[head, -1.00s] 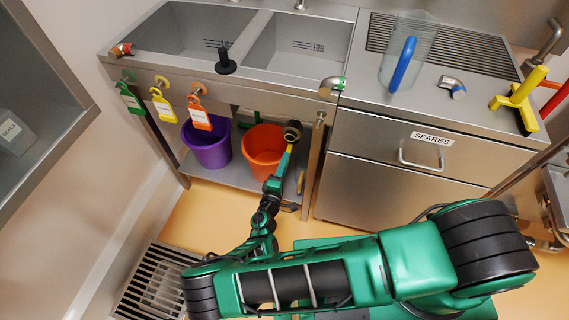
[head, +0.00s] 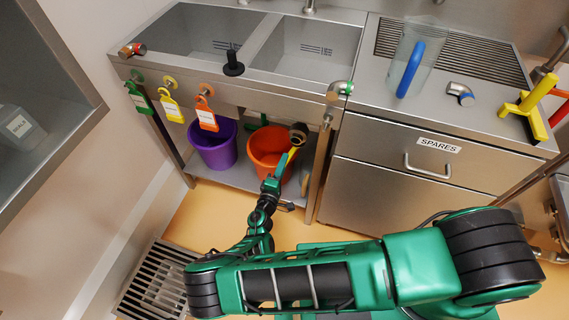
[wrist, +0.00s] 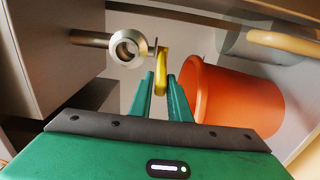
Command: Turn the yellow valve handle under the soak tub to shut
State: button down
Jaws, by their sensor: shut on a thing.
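The yellow valve handle (head: 292,155) is under the right-hand sink basin, beside a round metal pipe end (head: 298,133). In the wrist view the handle (wrist: 162,66) appears as a narrow yellow bar, upright in the picture, just right of the open-ended pipe fitting (wrist: 128,47). My gripper (head: 287,163) reaches in from below. In the wrist view its green fingers (wrist: 161,83) stand on either side of the handle's near end and are shut on it. The inside of the valve is hidden.
An orange bucket (head: 268,158) stands close by on the lower shelf, at the right of my fingers in the wrist view (wrist: 235,100). A purple bucket (head: 212,150) stands further left. A sink leg (head: 318,160) and the drawer cabinet (head: 400,165) are right of the handle.

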jog(key=shift+a+f, duration=0.15)
jog(key=shift+a, duration=0.1)
jog(key=shift+w+a, duration=0.8)
jog(key=shift+a, duration=0.1)
jog(key=shift+w+a, duration=0.35)
jog(key=shift+w, duration=0.2)
jog(key=shift+w+a, duration=0.35)
jog(key=shift+w, duration=0.2)
jog(key=shift+w+a, duration=0.25)
jog(key=shift+w, duration=0.4)
jog(key=shift+w+a, duration=0.25)
jog(key=shift+w, duration=0.35)
